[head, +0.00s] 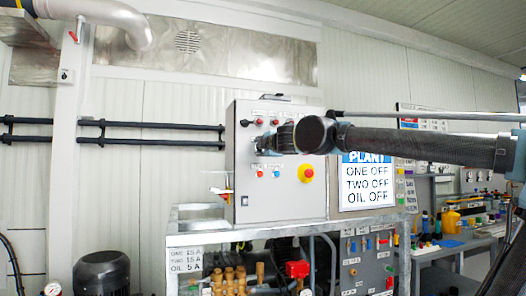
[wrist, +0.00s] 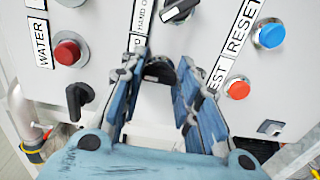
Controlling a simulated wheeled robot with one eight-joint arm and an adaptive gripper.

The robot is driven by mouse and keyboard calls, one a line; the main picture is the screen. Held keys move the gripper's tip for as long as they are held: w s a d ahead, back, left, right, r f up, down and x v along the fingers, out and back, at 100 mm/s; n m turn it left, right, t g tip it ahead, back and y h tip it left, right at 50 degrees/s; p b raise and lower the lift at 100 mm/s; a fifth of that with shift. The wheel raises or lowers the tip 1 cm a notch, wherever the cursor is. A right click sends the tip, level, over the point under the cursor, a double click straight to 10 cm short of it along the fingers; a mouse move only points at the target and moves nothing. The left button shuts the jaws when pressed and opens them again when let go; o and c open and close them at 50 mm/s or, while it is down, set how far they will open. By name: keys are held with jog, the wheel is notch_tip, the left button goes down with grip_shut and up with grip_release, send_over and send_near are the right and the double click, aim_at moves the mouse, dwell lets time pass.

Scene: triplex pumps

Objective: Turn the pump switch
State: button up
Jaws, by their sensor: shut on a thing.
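The control panel (head: 243,195) is a light grey box in the middle of the head view. In the wrist view, a black rotary switch (wrist: 160,69) sits between the far ends of my gripper's blue fingers. My gripper (wrist: 158,75) is shut on this switch, with one finger on each side. The label above it is partly covered, so I cannot read whether it says pump. Two other black rotary switches show, one at the top (wrist: 180,10) and one at the left (wrist: 78,100). In the head view, my gripper (head: 262,143) is against the panel front and hides several controls.
A red button (wrist: 67,52) stands beside a WATER label, a blue button (wrist: 270,34) beside RESET, and an orange button (wrist: 238,88) lies right of my fingers. A red-and-yellow emergency stop (head: 306,173) is low on the panel. A PLANT sign (head: 367,182) is to its right.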

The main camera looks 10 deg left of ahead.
jog(key=shift+f, duration=0.1)
jog(key=o, duration=1.1)
jog(key=shift+w, duration=0.15)
jog(key=shift+c, duration=0.2)
jog(key=v, duration=1.2)
